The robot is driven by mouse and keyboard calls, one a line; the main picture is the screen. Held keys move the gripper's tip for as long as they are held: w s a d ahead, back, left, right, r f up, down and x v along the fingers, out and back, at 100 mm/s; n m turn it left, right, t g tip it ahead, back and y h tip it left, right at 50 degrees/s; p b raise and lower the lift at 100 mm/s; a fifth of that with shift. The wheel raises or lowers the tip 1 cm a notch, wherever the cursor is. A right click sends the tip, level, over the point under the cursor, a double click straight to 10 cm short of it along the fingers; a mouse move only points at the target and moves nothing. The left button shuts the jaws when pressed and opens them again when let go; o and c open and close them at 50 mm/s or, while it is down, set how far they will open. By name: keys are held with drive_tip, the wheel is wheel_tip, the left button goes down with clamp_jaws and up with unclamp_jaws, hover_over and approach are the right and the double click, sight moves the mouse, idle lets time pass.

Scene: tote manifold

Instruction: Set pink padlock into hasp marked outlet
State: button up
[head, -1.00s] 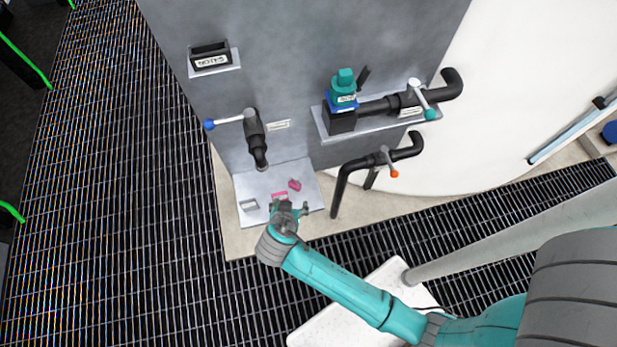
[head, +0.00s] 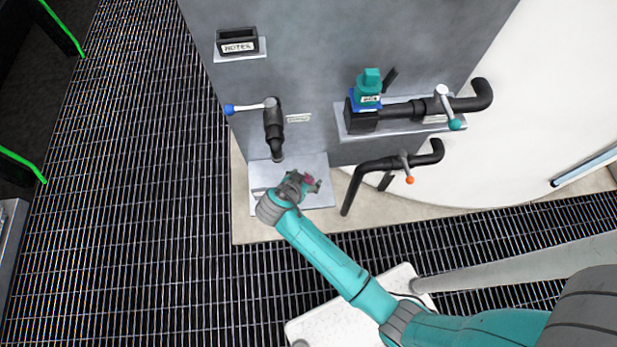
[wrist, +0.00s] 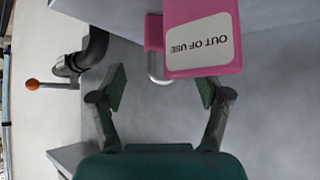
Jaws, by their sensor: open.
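The pink padlock (wrist: 203,30) fills the top of the wrist view, close to the camera, with a white label reading "OUT OF USE". A smaller pink part and a silver shackle (wrist: 154,68) show at its left; I cannot tell how they join it. My gripper (wrist: 161,90) is open, its two fingers apart, with the padlock beyond their tips and nothing seen between them. In the head view my gripper (head: 303,183) is over the grey plate (head: 318,198) at the wall's foot. I cannot make out a hasp marked outlet.
A black pipe with a blue-ended lever (head: 245,108) comes down above the plate. To the right are a shelf with a teal-topped device (head: 369,90), a teal-ended lever (head: 447,108) and a lower pipe with an orange-ended lever (head: 406,168). A labelled black box (head: 238,40) is upper left.

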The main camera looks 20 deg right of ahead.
sight(308, 178)
drive_tip(key=shift+x, duration=2)
drive_tip(key=shift+a+f, duration=0.1)
drive_tip(key=shift+a, duration=0.15)
drive_tip(key=shift+c, duration=0.3)
clamp_jaws()
